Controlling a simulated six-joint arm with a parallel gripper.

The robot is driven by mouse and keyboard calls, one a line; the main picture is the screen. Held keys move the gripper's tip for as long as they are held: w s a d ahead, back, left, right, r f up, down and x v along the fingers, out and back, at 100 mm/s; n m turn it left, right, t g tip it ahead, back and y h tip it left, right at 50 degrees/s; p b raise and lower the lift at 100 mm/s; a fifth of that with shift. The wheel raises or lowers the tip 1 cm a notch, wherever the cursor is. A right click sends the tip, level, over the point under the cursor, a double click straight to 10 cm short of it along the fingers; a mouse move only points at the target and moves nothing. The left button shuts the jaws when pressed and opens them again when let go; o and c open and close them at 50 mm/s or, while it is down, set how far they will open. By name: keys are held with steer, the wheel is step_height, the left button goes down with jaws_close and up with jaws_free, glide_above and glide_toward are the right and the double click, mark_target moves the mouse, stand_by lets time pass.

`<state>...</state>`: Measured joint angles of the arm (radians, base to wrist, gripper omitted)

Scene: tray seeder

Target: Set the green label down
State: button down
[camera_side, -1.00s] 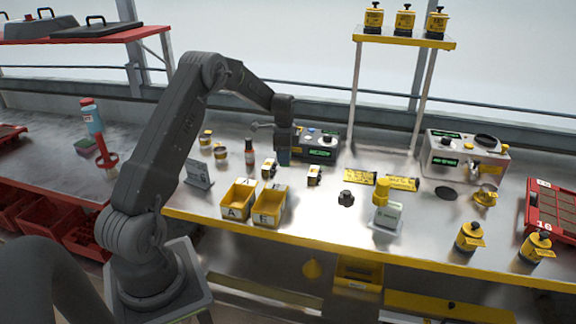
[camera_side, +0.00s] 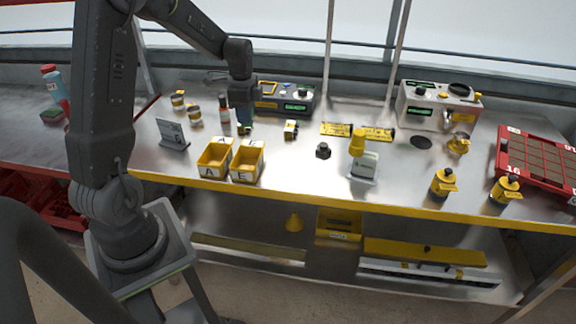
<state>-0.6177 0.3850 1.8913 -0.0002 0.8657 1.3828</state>
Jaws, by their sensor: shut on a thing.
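My gripper (camera_side: 243,118) points down over the back-left part of the metal bench, behind the yellow bin marked E. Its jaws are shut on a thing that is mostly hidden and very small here. A small green patch (camera_side: 246,129) shows right at the fingertips and looks like the green label. A small white and yellow block stands at the same spot, largely covered by the gripper. I cannot tell whether the label touches it. A similar small block (camera_side: 291,129) stands to the right, apart from the gripper.
Yellow bins A (camera_side: 212,171) and E (camera_side: 246,173) stand in front of the gripper. A dark bottle (camera_side: 224,122) is close on its left, a grey device (camera_side: 297,100) behind right. A grey sign (camera_side: 172,134) stands left. Bare bench lies between the right block and a black knob (camera_side: 323,150).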

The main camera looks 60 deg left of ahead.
steer(key=w+d+f, duration=0.2)
steer(key=d, duration=0.2)
steer(key=w+d+f, duration=0.2)
steer(key=d, duration=0.2)
steer(key=w+d+f, duration=0.3)
steer(key=shift+d, duration=0.4)
steer(key=shift+f, duration=2.05)
steer(key=shift+f, duration=0.15)
steer(key=c, duration=1)
jaws_free()
